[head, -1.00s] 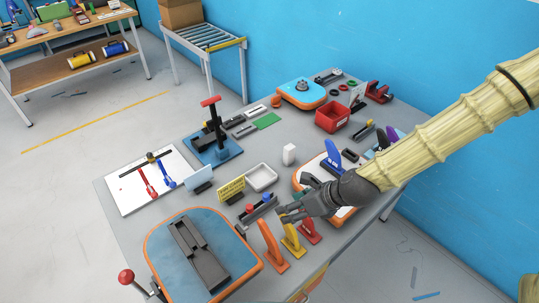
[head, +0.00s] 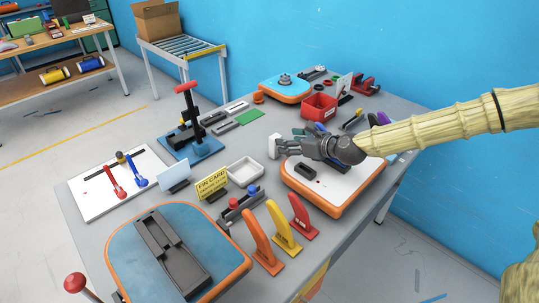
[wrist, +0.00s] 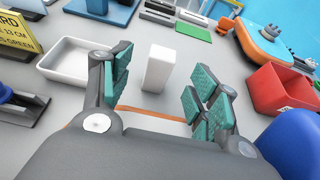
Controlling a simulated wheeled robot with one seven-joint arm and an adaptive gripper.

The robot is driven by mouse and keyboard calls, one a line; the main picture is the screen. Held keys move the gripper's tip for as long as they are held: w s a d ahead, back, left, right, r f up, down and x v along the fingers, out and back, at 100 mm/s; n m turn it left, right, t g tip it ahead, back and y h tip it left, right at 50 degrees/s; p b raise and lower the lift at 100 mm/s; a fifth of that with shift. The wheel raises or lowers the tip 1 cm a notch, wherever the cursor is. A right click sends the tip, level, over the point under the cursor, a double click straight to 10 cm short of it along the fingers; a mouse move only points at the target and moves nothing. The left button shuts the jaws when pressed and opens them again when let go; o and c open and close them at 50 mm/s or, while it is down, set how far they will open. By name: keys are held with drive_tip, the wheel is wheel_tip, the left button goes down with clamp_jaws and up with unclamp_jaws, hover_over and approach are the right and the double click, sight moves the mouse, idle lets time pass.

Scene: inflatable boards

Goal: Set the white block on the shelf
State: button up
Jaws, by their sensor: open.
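The white block (head: 273,146) stands upright on the grey table, right of a white tray. In the wrist view the white block (wrist: 158,68) stands ahead, in the gap between my fingertips, with space on both sides. My gripper (head: 281,146) is open, its teal-padded fingers (wrist: 160,85) spread and empty. In the head view its fingers partly overlap the block's right side; I see no contact. A workbench at the back left has a wooden lower shelf (head: 30,88) bearing a yellow and a blue cylinder; I cannot tell whether it is the task's shelf.
The white tray (head: 245,171) and yellow card sign (head: 211,185) stand left of the block. An orange-edged board (head: 333,197) lies below my gripper. A red bin (head: 319,106) is behind it. Orange, yellow and red upright pieces (head: 283,228) stand near the front edge.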

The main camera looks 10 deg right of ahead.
sight(275, 136)
drive_tip(key=shift+p+x, duration=1.1)
drive_tip(key=shift+x, duration=2.1)
drive_tip(key=shift+w+a+f, duration=0.1)
drive_tip(key=shift+w+a, duration=0.15)
drive_tip(key=shift+w, duration=0.4)
drive_tip(key=c, duration=1.2)
